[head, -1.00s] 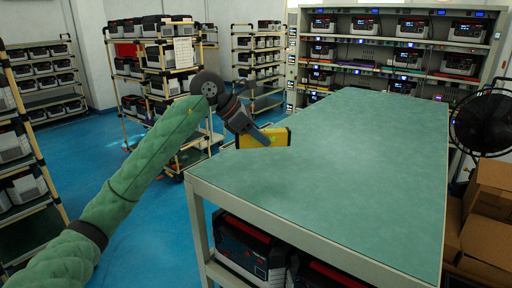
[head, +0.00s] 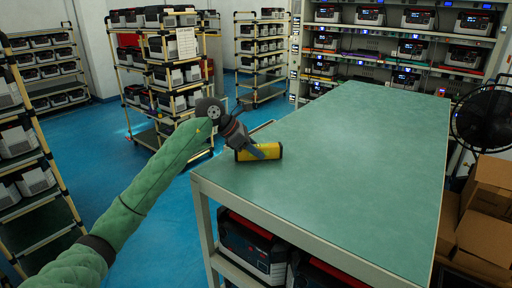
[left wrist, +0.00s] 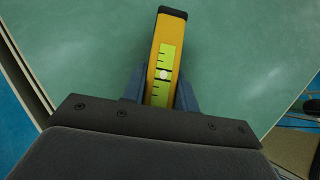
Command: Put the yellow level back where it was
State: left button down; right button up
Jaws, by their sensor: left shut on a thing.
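My right gripper is not in view.
The table top is otherwise bare. Black and red units (head: 252,245) sit on the shelf under it. Wheeled racks (head: 165,75) stand at the left, a lit rack (head: 400,45) at the back. Cardboard boxes (head: 488,205) and a black fan (head: 485,118) are at the right.

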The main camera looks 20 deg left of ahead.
pick_arm(q)
jog(key=shift+s+f, duration=0.1)
jog(key=shift+f, duration=0.05)
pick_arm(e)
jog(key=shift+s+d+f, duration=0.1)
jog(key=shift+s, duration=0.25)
pick_arm(q)
jog(key=shift+f, duration=0.1)
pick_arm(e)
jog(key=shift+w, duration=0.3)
pick_arm(q)
jog(key=c, duration=1.1)
grip_release()
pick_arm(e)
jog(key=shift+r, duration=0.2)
pick_arm(q)
jog(key=shift+a, duration=0.25)
jog(key=b+v, duration=0.1)
jog(key=v, duration=0.1)
jog(key=shift+s+a+r+b, duration=0.1)
jog(key=shift+r+b, duration=0.15)
jog(key=shift+b, duration=0.15)
jog(key=shift+b+v, duration=1.65)
jog(key=shift+v, duration=3)
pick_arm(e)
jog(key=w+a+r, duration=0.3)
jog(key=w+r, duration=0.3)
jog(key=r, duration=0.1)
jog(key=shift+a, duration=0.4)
